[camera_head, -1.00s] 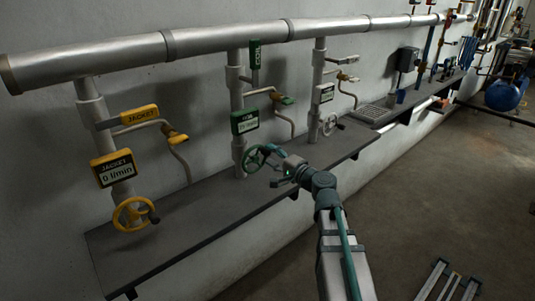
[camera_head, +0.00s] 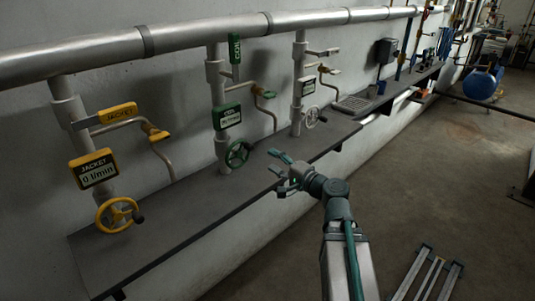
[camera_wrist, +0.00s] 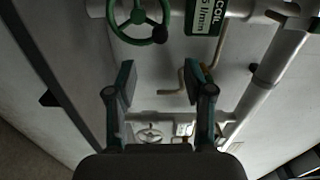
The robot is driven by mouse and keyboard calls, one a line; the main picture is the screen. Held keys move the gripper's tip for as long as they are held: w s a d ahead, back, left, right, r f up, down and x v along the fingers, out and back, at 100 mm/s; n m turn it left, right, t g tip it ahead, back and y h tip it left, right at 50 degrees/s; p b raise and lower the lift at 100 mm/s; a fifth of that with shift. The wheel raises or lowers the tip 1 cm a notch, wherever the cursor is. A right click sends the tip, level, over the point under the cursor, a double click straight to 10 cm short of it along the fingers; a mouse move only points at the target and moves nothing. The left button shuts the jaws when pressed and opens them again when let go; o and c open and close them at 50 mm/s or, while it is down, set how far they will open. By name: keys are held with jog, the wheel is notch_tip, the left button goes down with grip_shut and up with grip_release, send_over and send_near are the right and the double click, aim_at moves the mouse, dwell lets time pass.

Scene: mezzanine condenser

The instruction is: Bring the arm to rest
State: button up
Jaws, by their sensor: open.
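My gripper (camera_head: 279,172) is open and empty in the head view, just off the front edge of the dark shelf (camera_head: 185,203). Its two fingers stand apart in the wrist view (camera_wrist: 160,90), with nothing between them. The green COIL handwheel (camera_head: 237,153) is to the left of my gripper and apart from it. That green wheel also shows at the top of the wrist view (camera_wrist: 137,20), upside down beside its COIL display (camera_wrist: 207,12).
A yellow JACKET handwheel (camera_head: 118,214) and its display reading 0 l/min (camera_head: 95,169) are at the left. A white handwheel (camera_head: 312,117) stands behind my gripper. A thick pipe (camera_head: 240,30) runs along the wall. The floor (camera_head: 430,170) to the right is largely clear.

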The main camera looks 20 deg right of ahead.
jog(key=s+a+f+n+g+h+p, duration=0.15)
jog(key=s+f+g, duration=0.25)
jog(key=f, duration=0.8)
jog(key=s+a+f+n+g+h+b, duration=0.1)
jog(key=s+f+n+g, duration=0.3)
jog(key=f, duration=0.8)
jog(key=s+a+f+n+g+h+p, duration=0.15)
jog(key=s+f+g, duration=0.3)
jog(key=f, duration=0.65)
jog(key=s+f+n+g+h, duration=0.1)
jog(key=s+f+g, duration=0.2)
jog(key=s+f, duration=0.3)
jog(key=s+f+n+g+h+p, duration=0.1)
jog(key=s+f, duration=0.6)
jog(key=s, duration=0.9)
jog(key=s+f+n+g+h+p, duration=0.1)
jog(key=s+f+n+g+h, duration=0.1)
jog(key=s+f+g, duration=0.4)
jog(key=s+f+h, duration=0.1)
jog(key=s, duration=0.4)
jog(key=shift+s+a+f, duration=0.15)
jog(key=shift+s+a, duration=0.05)
jog(key=shift+s, duration=0.2)
